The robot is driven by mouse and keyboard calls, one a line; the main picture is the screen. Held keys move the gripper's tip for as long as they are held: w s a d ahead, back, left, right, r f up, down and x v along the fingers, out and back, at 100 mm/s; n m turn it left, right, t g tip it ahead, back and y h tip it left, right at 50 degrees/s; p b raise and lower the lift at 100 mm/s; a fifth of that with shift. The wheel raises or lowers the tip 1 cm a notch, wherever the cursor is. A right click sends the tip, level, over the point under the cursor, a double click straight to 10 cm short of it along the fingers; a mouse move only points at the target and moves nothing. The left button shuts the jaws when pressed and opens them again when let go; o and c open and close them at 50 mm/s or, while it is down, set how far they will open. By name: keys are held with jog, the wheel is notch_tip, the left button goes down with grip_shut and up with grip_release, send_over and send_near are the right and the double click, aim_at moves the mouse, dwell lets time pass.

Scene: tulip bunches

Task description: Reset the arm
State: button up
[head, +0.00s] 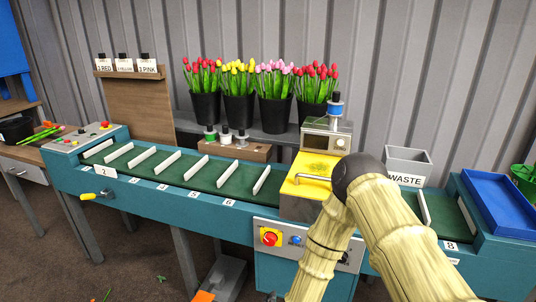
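My arm (404,240) rises from the bottom right in a pale yellow sleeve, bends at a dark joint and comes back down to the bottom edge. My gripper is not in view; the forearm runs out of the picture at the bottom middle. The bent arm stands in front of a green conveyor (232,180) with white dividers and numbered slots. It hides part of the yellow-topped machine (309,178) and of the conveyor to its right. I cannot tell whether the arm touches anything.
Black buckets of red (206,106), yellow (239,109) and pink tulips (273,113), plus another red bunch, stand behind the conveyor. A grey WASTE bin (408,163) and blue tray (500,205) are at right. Open floor (130,250) lies at front left, with scraps.

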jog(key=s+d+f+n+g+y+p, duration=0.1)
jog(key=s+d+f+n+g, duration=0.2)
jog(key=s+d, duration=0.35)
jog(key=s+d+f+n+g+p, duration=0.1)
jog(key=s+d+f+n+g, duration=0.25)
jog(key=s, duration=0.55)
jog(key=s+d+r+n+g, duration=0.1)
jog(key=s+d+n+g, duration=0.1)
jog(key=s+d, duration=0.3)
jog(key=s+d+r+n+g+p, duration=0.1)
jog(key=s+d+g, duration=0.3)
jog(key=s, duration=0.8)
jog(key=shift+s+d+r+n+h, duration=0.15)
jog(key=shift+d+r+n+h, duration=0.2)
jog(key=shift+r, duration=0.35)
